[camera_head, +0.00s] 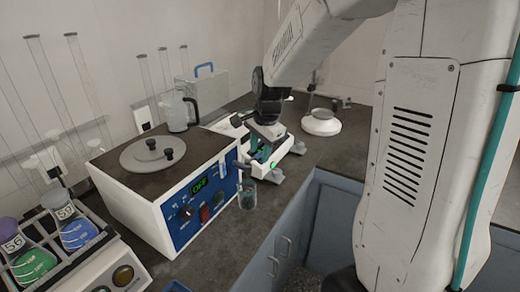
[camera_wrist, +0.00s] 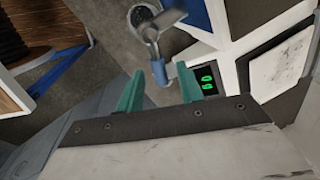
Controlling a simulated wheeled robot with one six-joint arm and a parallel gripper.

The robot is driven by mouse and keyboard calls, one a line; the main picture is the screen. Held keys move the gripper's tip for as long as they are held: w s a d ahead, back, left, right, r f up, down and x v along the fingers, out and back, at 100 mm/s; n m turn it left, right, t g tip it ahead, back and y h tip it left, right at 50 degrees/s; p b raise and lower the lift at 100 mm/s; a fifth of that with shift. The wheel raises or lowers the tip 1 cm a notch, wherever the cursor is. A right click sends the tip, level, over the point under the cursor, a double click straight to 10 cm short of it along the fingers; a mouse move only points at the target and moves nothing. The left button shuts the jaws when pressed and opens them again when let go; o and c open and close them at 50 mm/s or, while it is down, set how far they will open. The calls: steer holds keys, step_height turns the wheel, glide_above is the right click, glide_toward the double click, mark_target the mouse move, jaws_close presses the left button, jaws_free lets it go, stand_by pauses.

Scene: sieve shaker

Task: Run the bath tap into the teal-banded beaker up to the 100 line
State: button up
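The bath (camera_head: 165,205) is a white box with a blue front panel and a green display reading OFF. Its tap (camera_head: 240,175) sticks out at the panel's right edge. In the wrist view the tap (camera_wrist: 150,33) has a metal body and a blue-tipped lever (camera_wrist: 159,72). A clear beaker (camera_head: 247,196) with a teal tint stands on the bench under the tap. Its round top also shows in the wrist view (camera_wrist: 141,14), partly behind the tap. The 100 line and water level are too small to read. My gripper (camera_wrist: 160,88) is open and empty, its teal fingers close to the lever.
A white round vessel (camera_head: 321,122) stands behind. Blue-grey drawers (camera_head: 285,235) edge the bench in front.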

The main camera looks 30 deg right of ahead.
step_height(320, 180, up, 8)
steer(key=s, duration=0.1)
steer(key=shift+s+d+f, duration=0.15)
steer(key=shift+s+f, duration=0.05)
steer(key=shift+s, duration=0.05)
steer(key=shift+f, duration=0.1)
stand_by(1.0)
steer(key=f, duration=0.2)
steer(key=w+f, duration=0.1)
steer(key=f, duration=0.4)
steer(key=shift+w+a+f, duration=0.2)
steer(key=shift+w+f, duration=0.05)
steer(key=shift+f, duration=0.05)
jaws_close()
